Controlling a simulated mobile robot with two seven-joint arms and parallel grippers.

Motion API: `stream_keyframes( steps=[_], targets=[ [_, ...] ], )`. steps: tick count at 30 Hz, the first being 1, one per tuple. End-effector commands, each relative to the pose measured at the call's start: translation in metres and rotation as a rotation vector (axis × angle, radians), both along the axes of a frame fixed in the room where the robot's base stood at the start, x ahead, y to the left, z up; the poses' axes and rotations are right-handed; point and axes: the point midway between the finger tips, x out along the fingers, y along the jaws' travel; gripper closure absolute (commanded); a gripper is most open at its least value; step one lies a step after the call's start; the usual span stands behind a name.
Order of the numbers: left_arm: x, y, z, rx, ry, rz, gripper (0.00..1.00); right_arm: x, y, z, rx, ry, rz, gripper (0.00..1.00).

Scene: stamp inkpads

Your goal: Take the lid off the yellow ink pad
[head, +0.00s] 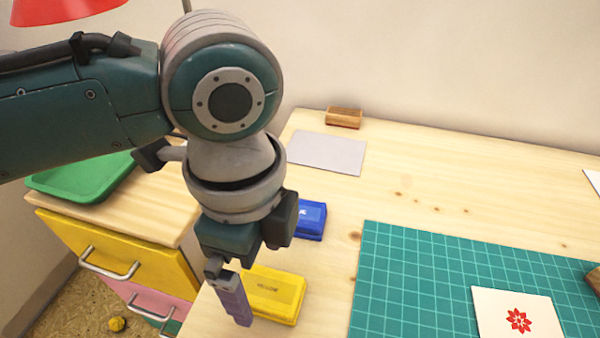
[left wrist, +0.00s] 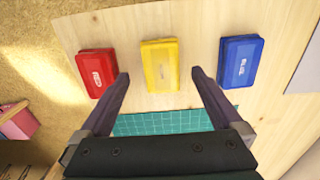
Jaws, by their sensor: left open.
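The yellow ink pad (head: 275,294) lies on the wooden table near its left edge, with its labelled lid on. In the left wrist view the yellow ink pad (left wrist: 160,66) is in the upper middle, between a red and a blue pad. My left gripper (head: 238,303) points down beside the yellow pad in the head view and overlaps its left end. In the left wrist view the open, empty fingers of my left gripper (left wrist: 160,78) stand apart on either side of the yellow pad. My right gripper is not in view.
A blue ink pad (head: 312,220) lies behind the yellow one. A red ink pad (left wrist: 97,72) shows in the left wrist view. A green cutting mat (head: 420,285) bears a white card (head: 495,303) with a red flower print. A grey sheet (head: 327,153) and wooden block (head: 344,118) lie farther back.

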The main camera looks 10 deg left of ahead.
Motion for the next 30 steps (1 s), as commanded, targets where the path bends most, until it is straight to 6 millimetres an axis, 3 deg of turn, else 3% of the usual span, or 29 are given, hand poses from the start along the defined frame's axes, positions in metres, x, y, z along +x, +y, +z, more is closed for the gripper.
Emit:
stream_keyframes(
  steps=[1, 5, 14, 30],
  targets=[
    [0.001, -0.001, -0.013, 0.001, 0.001, 0.000, 0.00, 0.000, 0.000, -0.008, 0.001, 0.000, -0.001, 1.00],
    [0.001, -0.001, -0.028, 0.001, 0.000, 0.000, 0.00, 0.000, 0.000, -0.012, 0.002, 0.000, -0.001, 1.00],
    [0.001, -0.001, -0.030, 0.000, -0.001, -0.001, 0.01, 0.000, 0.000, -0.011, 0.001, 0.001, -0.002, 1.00],
    [0.001, -0.001, -0.030, 0.000, -0.001, -0.001, 0.62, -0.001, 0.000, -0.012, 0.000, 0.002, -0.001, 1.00]
  ],
)
